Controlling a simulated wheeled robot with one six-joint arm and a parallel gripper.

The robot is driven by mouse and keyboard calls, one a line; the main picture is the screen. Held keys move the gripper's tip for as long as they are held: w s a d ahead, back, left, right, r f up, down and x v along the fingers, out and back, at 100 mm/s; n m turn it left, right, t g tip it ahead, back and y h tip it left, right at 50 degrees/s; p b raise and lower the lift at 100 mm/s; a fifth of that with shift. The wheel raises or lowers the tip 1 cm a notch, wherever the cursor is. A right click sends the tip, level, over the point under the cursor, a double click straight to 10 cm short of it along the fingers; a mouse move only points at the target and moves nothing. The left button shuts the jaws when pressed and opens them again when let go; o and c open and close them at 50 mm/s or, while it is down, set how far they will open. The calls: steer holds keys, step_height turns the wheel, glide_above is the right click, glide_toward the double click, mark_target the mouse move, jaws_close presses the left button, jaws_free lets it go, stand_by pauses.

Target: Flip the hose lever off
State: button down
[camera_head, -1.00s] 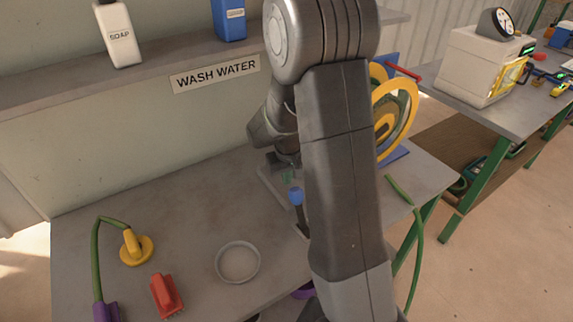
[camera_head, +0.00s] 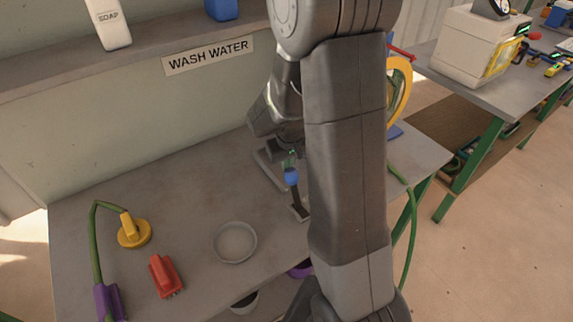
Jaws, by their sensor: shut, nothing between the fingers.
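The lever (camera_head: 295,193) stands on a small base plate on the wash table, left of my arm. It has a dark stem and a blue knob (camera_head: 291,177), and leans slightly left in the picture. My gripper (camera_head: 290,158) is shut and empty, just behind the knob at the end of my wrist; it is small and partly hidden. I cannot tell whether it touches the knob. A green hose (camera_head: 412,215) hangs over the table's right edge. My forearm hides part of the table and the yellow reel (camera_head: 402,82).
A shelf with a soap bottle (camera_head: 109,24) runs along the back. Another bench stands at right.

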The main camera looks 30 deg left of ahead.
mark_target(293, 170)
steer(key=shift+s+d+r+t+y+b, duration=0.15)
steer(key=shift+s+d+t+y+b, duration=0.2)
steer(key=shift+d+b, duration=0.5)
steer(key=shift+s+d+r+t+y+b, duration=0.15)
steer(key=shift+s+d+y+b, duration=0.3)
steer(key=shift+b, duration=0.7)
steer(key=s+d+t+y+b, duration=0.2)
steer(key=s+d+y+b, duration=0.2)
steer(key=d+b, duration=0.4)
steer(key=b, duration=0.7)
steer(key=shift+s+d+r+t+y, duration=0.2)
steer(key=shift+d+t+y, duration=0.1)
steer(key=shift+d+y, duration=0.1)
steer(key=shift+s+d+f+b, duration=0.1)
steer(key=shift+f+b, duration=0.15)
steer(key=shift+b, duration=0.05)
